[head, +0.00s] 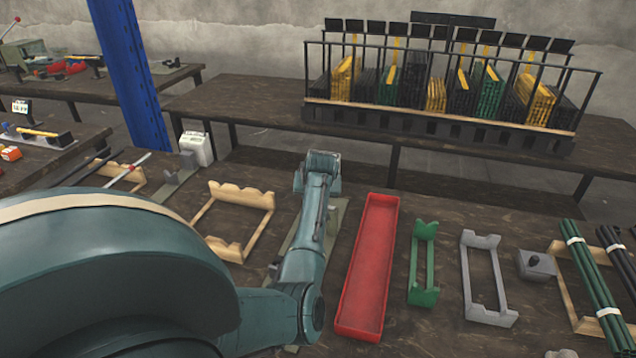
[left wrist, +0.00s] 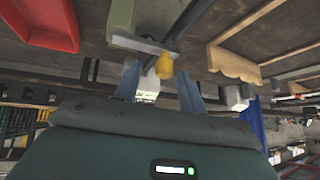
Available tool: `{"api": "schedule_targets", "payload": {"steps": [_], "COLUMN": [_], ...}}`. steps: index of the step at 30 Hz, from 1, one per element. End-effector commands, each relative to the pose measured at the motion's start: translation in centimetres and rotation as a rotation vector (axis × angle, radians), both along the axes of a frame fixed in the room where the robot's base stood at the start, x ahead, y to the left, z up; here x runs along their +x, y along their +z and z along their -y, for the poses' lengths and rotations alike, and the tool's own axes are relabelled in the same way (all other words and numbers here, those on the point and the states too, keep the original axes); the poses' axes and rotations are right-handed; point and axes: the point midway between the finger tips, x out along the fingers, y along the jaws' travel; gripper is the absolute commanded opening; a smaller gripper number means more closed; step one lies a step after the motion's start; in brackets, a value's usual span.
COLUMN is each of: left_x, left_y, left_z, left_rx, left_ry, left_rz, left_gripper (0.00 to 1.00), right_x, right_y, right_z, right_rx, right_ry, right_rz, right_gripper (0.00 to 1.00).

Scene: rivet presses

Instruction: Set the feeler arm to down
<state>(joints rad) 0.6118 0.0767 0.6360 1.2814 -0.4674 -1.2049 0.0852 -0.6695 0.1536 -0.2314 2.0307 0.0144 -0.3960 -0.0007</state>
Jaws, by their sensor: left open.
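In the left wrist view, which sees the bench upside down, a yellow knob (left wrist: 164,66) shows near the fingertips of my left gripper (left wrist: 158,80). The two bluish fingers are apart, so the gripper is open. The knob sits beside a pale metal bar and a dark rod on a grey-green press (left wrist: 130,18). I cannot tell whether a finger touches the knob, or the exact angle of the feeler arm. In the head view my left arm covers most of the press; only its pale green base plate (head: 338,214) shows beside the arm. My right gripper is not in view.
A red tray (head: 368,265) lies just right of my arm, then a green rack (head: 424,262) and a grey rack (head: 484,276). A wooden rack (head: 235,190) is at the left. A white box (head: 197,149) and blue post (head: 128,70) stand behind.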

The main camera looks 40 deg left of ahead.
Motion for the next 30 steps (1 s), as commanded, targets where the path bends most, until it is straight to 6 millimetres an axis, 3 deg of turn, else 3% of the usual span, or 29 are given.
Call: {"api": "schedule_targets", "payload": {"steps": [12, 18, 30], "left_x": [-2.8, -3.3, -3.4], "left_y": [6.5, 7.6, 7.7], "left_z": [4.0, 4.7, 4.7], "left_rx": [-0.002, -0.003, -0.003], "left_ry": [-0.004, -0.003, -0.003], "left_rz": [0.003, 0.001, 0.001], "left_gripper": [0.41, 0.41, 0.41], "right_x": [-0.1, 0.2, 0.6], "right_y": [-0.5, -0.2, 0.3], "right_z": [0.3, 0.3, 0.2], "right_rx": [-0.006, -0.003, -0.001], "right_ry": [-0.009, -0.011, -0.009], "right_rz": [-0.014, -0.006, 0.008], "right_gripper": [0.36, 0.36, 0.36]}}
